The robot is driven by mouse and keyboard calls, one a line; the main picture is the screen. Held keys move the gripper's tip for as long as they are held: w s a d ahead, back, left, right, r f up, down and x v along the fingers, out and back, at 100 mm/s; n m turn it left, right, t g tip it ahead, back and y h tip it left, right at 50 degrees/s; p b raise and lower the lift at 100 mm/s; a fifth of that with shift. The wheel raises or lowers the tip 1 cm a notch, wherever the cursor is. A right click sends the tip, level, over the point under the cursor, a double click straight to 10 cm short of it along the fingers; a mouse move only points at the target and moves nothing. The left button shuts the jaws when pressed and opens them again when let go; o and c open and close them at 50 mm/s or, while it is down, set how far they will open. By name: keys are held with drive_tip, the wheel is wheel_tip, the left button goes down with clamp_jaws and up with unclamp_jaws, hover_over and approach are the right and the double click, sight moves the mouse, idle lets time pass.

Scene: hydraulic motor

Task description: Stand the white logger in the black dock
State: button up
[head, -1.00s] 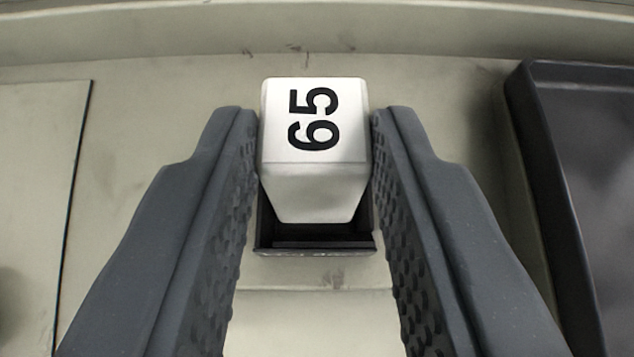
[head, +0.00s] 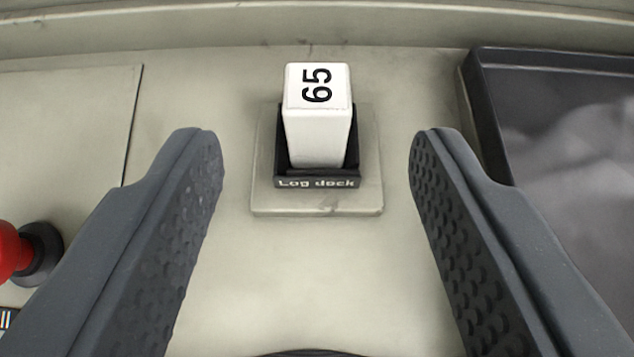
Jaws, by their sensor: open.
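The white logger (head: 318,125), a block with "65" in black on its top face, stands upright in the black dock (head: 316,182). The dock is a small black holder with "Log dock" lettered on its front, fixed on a pale raised plate (head: 315,205). The logger's lower part is hidden inside the dock. My gripper (head: 316,150) is wide open and empty. Its two dark textured fingers are apart from the logger, one on each side, with clear gaps.
A dark, raised-edged tray or panel (head: 490,120) lies at the right. A red knob (head: 12,250) on a dark base is at the lower left. A pale ledge (head: 300,30) runs along the back. The pale surface around the dock is clear.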

drive_tip(key=shift+v, duration=3)
drive_tip(key=s+d+r+n+y, duration=0.1)
drive_tip(key=d+r, duration=0.1)
drive_tip(key=r, duration=0.9)
drive_tip(key=d+r+y, duration=0.2)
drive_tip(key=r, duration=0.9)
drive_tip(key=s+d+r+t+h, duration=0.1)
drive_tip(key=s+d+r, duration=0.4)
drive_tip(key=d+r, duration=0.3)
drive_tip(key=s+d+r+t+h, duration=0.1)
drive_tip(key=s+d+r, duration=0.4)
drive_tip(key=r, duration=0.6)
drive_tip(key=d+t, duration=0.1)
drive_tip(key=d, duration=0.1)
drive_tip(key=shift+s+d+m+h, duration=0.25)
drive_tip(key=shift+d+m+h, duration=0.05)
drive_tip(key=shift+d, duration=0.1)
